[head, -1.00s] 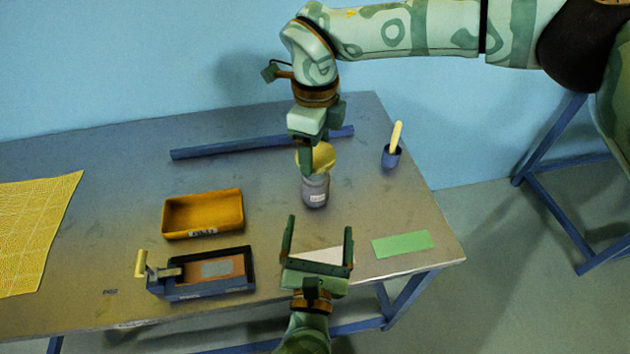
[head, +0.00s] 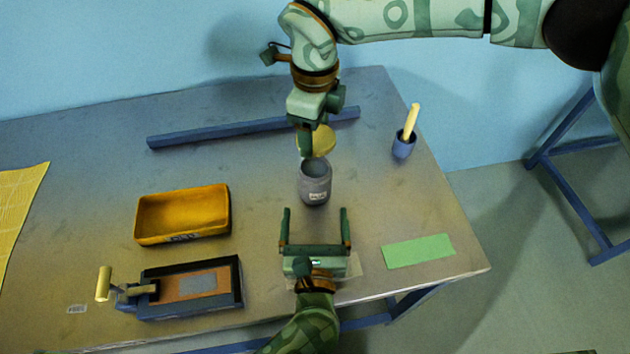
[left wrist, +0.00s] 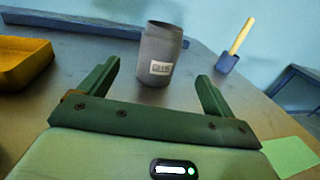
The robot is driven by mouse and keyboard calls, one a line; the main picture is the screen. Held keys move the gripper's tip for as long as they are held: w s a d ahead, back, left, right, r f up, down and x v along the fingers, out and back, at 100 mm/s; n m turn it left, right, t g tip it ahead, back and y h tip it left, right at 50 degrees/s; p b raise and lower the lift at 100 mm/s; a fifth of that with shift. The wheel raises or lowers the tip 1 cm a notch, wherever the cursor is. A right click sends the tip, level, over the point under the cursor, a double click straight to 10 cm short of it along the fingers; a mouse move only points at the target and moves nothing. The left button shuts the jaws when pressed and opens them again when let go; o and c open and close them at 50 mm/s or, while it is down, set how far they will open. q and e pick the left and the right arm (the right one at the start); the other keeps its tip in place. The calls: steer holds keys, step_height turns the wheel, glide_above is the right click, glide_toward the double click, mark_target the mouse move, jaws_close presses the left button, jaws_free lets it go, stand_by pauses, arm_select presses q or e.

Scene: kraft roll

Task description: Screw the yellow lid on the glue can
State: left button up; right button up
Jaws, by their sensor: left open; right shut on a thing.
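The glue can (head: 315,188) is a grey cylinder with a small white label, upright on the table with its top uncovered. It also shows in the left wrist view (left wrist: 160,55). The yellow lid (head: 322,140) is above the can, tilted and apart from it. My right gripper (head: 307,150) is shut on the lid, and its fingers hide part of it. My left gripper (head: 315,212) is open and empty, in front of the can, its two fingers pointing at it. In the left wrist view the can stands beyond the fingertips (left wrist: 160,68).
A yellow tray (head: 182,238) and a dark box with a yellow-handled lever (head: 190,312) lie left. A blue bar (head: 250,128) lies behind the can. A blue cup with a yellow-handled tool (head: 403,148) and a green sheet (head: 418,251) are right.

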mark_target(315, 175)
arm_select(q)
steer(key=w, duration=1.1)
steer(key=shift+w, duration=0.1)
arm_select(e)
steer(key=shift+s, duration=0.1)
arm_select(q)
steer(key=c, duration=1.5)
arm_select(e)
steer(key=shift+a+f, duration=0.1)
steer(key=shift+f, duration=2.35)
